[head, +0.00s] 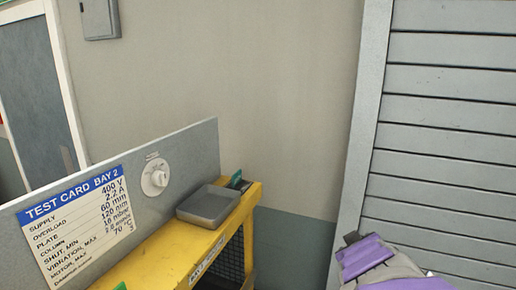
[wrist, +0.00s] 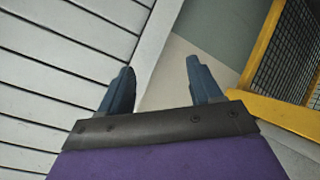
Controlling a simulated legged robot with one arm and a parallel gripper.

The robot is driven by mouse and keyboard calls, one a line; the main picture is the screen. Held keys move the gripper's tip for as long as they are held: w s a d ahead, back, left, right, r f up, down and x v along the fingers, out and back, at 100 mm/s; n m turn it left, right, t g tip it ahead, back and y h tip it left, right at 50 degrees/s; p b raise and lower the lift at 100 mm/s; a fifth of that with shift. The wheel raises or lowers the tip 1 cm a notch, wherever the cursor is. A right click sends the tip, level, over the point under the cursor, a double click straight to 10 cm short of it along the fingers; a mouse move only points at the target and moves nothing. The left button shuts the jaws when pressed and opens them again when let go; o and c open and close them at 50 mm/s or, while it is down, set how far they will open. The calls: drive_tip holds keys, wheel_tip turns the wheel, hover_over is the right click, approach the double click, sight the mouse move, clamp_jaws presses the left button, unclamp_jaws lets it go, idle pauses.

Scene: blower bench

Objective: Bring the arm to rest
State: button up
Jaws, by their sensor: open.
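My gripper (wrist: 161,80) shows in the wrist view with its two dark blue fingers spread apart. Nothing is between the fingers. Beyond them are a pale slatted surface and a strip of wall. In the head view a purple and grey part of my arm shows at the lower right, in front of the slatted shutter. The fingers cannot be made out in the head view. The arm is to the right of the yellow bench (head: 165,252), apart from it.
A grey tray (head: 209,207) sits on the bench near a dial (head: 155,178) on the grey panel. A test card (head: 82,228) is on that panel. The slatted shutter (head: 440,130) stands at right. The bench's yellow frame (wrist: 285,112) with mesh is at right in the wrist view.

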drive_tip(key=s+a+f+m+g+b, duration=0.1)
drive_tip(key=s+f+m+g+b, duration=0.45)
drive_tip(key=s+f, duration=0.9)
drive_tip(key=s+a+f+g+y+b, duration=0.1)
drive_tip(key=s+a+f+g+y, duration=0.1)
drive_tip(key=s, duration=0.7)
drive_tip(key=s+a+f+n+g+y, duration=0.1)
drive_tip(key=s+a+f+g, duration=0.1)
drive_tip(key=s+a+g, duration=0.3)
drive_tip(key=s+a, duration=0.1)
drive_tip(key=s, duration=0.3)
drive_tip(key=shift+s+a+f+y+b, duration=0.15)
drive_tip(key=shift+s+f+y+b, duration=0.1)
drive_tip(key=shift+s+y+b, duration=0.15)
